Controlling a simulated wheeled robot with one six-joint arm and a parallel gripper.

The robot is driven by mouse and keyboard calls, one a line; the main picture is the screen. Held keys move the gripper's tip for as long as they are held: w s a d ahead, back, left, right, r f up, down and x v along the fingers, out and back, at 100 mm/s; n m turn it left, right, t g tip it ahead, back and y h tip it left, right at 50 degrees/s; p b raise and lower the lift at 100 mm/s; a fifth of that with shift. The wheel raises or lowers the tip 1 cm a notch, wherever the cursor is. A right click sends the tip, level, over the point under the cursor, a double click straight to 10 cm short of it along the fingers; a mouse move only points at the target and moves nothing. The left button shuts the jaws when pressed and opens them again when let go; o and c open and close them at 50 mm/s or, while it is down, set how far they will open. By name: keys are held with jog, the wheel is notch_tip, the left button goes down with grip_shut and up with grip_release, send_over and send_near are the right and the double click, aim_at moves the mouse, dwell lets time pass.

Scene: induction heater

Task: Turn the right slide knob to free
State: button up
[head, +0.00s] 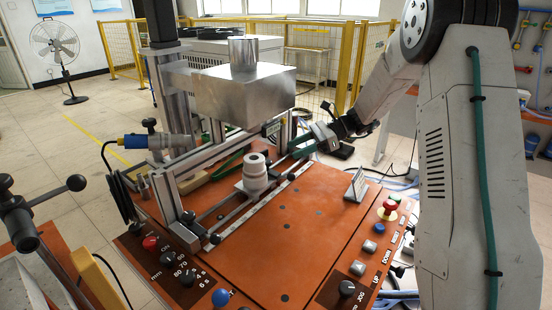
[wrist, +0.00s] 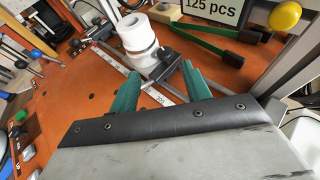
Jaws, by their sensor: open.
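My gripper (head: 304,149) is open, its two green fingers reaching in from the right towards the far right end of the slide rail. In the wrist view my gripper (wrist: 160,74) has its fingers spread on either side of a black slide block (wrist: 166,66) with a metal rod. This block seems to be the right slide with its knob. I cannot tell whether the fingers touch it, or which setting the knob is at. In the head view the fingers and frame partly hide that area.
A white stepped cylinder (head: 255,175) stands close beside the slide, also visible in the wrist view (wrist: 138,36). A metal box (head: 240,95) hangs above on a frame. A small upright plate (head: 355,186) and control buttons (head: 389,210) sit to the right. The orange tabletop (head: 300,240) is clear in front.

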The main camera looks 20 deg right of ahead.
aim_at(270, 161)
jog(key=x, duration=0.8)
jog(key=shift+w+d+f, duration=0.1)
jog(key=shift+w+f, duration=0.15)
jog(key=shift+f, duration=0.1)
jog(key=c, duration=0.9)
